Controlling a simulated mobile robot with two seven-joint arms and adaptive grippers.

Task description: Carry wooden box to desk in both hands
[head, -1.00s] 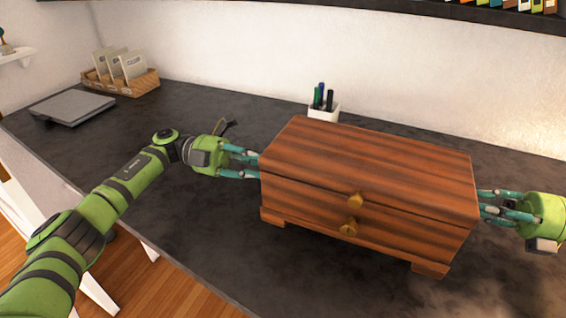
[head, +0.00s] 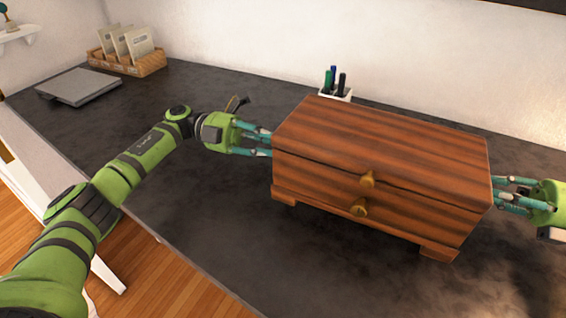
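The wooden box (head: 385,145) is a dark reddish-brown chest with a lid, a front drawer and two brass knobs. It is upright on short feet over the dark desk top (head: 190,220); I see no clear gap beneath it. My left gripper (head: 268,145) is at the box's left end, with its teal fingers apart and their tips up against that end. My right gripper (head: 500,190) is at the right end, with its fingers reaching the side. The fingertips' contact with the box is partly hidden on both sides, so I cannot tell whether they grip anything.
A white cup with several pens (head: 336,90) stands close behind the box. A closed grey laptop (head: 78,87) and a wicker tray with cards (head: 125,62) are at the far left. The desk is clear to the left and in front of the box.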

